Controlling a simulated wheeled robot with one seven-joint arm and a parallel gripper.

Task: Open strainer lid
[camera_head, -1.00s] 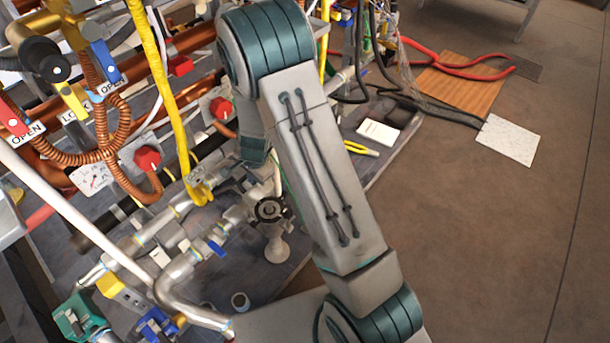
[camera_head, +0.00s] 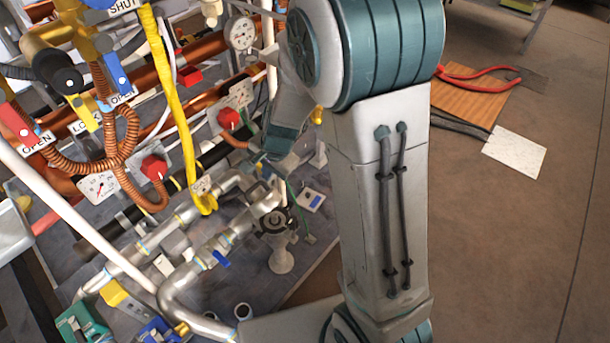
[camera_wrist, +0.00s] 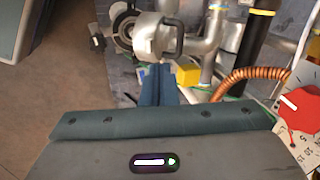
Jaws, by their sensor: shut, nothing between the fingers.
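The strainer is a silver metal fitting. Its rounded end cap (camera_wrist: 152,36), apparently the lid, is in the upper middle of the wrist view. A dark curved handle (camera_wrist: 179,38) stands at the cap's right side. My gripper (camera_wrist: 159,72) is shut and empty, its teal fingers pointing at the cap's lower edge. The tips overlap the cap in the picture; I cannot tell whether they touch. In the head view the silver fitting (camera_head: 264,203) lies just below my wrist, and my fingertips are not clear there.
A black round wheel (camera_head: 275,221) on a grey stand is close to the fitting. Silver pipes (camera_head: 180,300), a yellow strap (camera_head: 165,90), copper coils (camera_head: 125,150) and red knobs (camera_head: 229,118) crowd the left. Open floor (camera_head: 510,240) lies to the right.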

